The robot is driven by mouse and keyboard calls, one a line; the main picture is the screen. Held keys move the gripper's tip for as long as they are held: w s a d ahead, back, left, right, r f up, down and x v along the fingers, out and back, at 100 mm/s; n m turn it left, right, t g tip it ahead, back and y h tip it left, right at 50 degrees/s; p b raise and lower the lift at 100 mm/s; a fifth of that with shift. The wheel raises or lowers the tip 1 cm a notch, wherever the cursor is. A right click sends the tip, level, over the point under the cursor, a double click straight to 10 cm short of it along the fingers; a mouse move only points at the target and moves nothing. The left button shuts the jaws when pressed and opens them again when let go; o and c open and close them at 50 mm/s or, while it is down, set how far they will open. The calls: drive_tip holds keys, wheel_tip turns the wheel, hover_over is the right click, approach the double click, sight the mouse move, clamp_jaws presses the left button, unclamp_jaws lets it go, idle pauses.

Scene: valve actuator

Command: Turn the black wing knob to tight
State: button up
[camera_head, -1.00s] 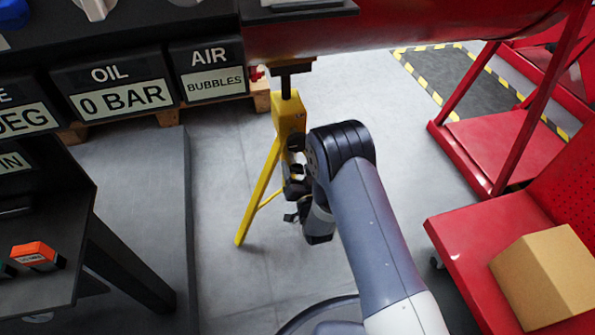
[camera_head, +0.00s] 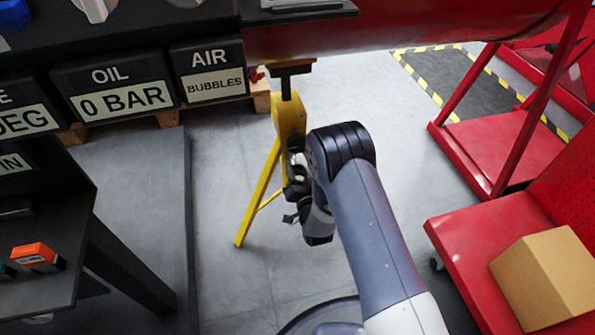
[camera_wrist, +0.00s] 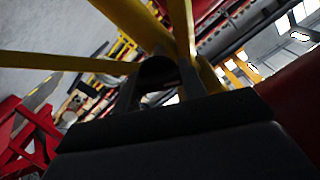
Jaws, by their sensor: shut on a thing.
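The yellow stand (camera_head: 287,120) stands on the floor under the red pipe, its legs splayed. My gripper (camera_head: 294,168) is at the stand's right side, partly hidden behind my arm. The black wing knob (camera_wrist: 158,70) shows in the wrist view as a dark rounded shape between the fingers, against the yellow stand. My gripper, also in the wrist view (camera_wrist: 160,88), is shut on the knob. The knob's wings and its turn angle cannot be made out; in the head view it blends with the dark gripper.
A red pipe (camera_head: 400,28) runs above the stand. Black gauge panels (camera_head: 118,85) are at left, with a dark table (camera_head: 45,275) below them. A red cart (camera_head: 500,285) with a cardboard box (camera_head: 547,275) stands at right. The floor left of the stand is clear.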

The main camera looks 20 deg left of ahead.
drive_tip(key=m, duration=0.5)
drive_tip(key=shift+f, duration=0.1)
drive_tip(key=m, duration=0.6)
drive_tip(key=shift+f, duration=0.1)
drive_tip(key=shift+d, duration=0.1)
idle(0.5)
drive_tip(key=o, duration=1)
drive_tip(key=p+v, duration=0.3)
drive_tip(key=v, duration=0.7)
drive_tip(key=shift+s+d, duration=0.25)
drive_tip(key=shift+s, duration=0.05)
drive_tip(key=shift+w, duration=0.15)
